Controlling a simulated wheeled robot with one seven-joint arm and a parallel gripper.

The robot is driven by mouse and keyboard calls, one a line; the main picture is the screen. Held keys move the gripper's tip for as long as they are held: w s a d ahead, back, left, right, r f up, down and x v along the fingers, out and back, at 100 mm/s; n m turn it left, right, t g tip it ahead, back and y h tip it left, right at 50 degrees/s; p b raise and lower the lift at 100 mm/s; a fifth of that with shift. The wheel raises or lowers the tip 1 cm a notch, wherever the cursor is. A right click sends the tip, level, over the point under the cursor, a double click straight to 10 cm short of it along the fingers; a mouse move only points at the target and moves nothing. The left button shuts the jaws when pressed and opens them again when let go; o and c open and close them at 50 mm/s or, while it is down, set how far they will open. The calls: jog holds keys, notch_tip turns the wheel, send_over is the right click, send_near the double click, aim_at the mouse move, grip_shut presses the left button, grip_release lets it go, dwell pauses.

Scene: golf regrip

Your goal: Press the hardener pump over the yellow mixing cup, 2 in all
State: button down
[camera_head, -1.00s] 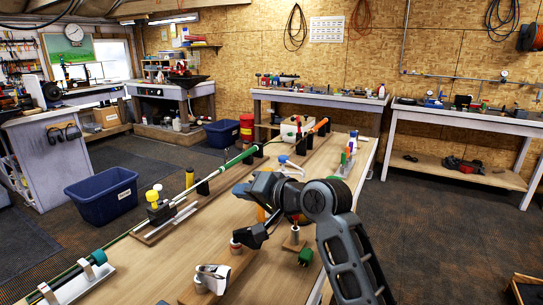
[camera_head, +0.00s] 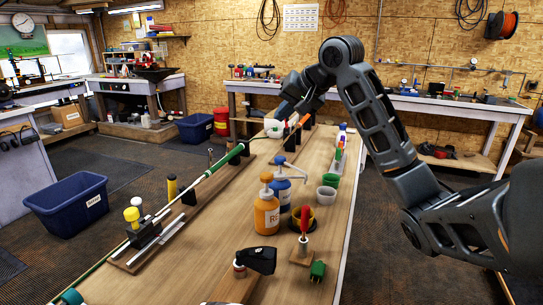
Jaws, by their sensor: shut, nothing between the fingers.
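The blue bottle (camera_head: 284,191), which looks like the hardener, stands mid-bench with a blue pump head (camera_head: 280,161) on top. Its spout points right. The yellow mixing cup (camera_head: 293,225) stands in front and to the right of it; its inside looks dark. A red-tipped tool in front hides part of the cup. My gripper (camera_head: 279,117) is shut and empty, at the far end of the bench, well behind and above the pump. Its fingertips are small and partly hard to make out.
An orange bottle (camera_head: 266,214) with a pump stands left of the blue one. The red-tipped tool (camera_head: 304,222) stands upright in front. A green-gripped club (camera_head: 220,170) runs along the left side.

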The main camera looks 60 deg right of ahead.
jog(key=shift+s+d+r, duration=0.1)
jog(key=shift+d, duration=0.05)
dwell(0.3)
jog(key=b, duration=0.6)
send_over(283, 159)
notch_tip(283, 159, down, 7)
jog(key=shift+d+r, duration=0.15)
jog(key=shift+f+b, duration=0.5)
jog(key=shift+f, duration=0.55)
dwell(0.7)
jog(key=shift+f, duration=0.4)
jog(key=shift+f+b, duration=0.5)
jog(key=shift+f, duration=0.55)
dwell(0.9)
jog(key=shift+r, duration=0.2)
jog(key=shift+r+p, duration=1.25)
jog(key=shift+p, duration=0.1)
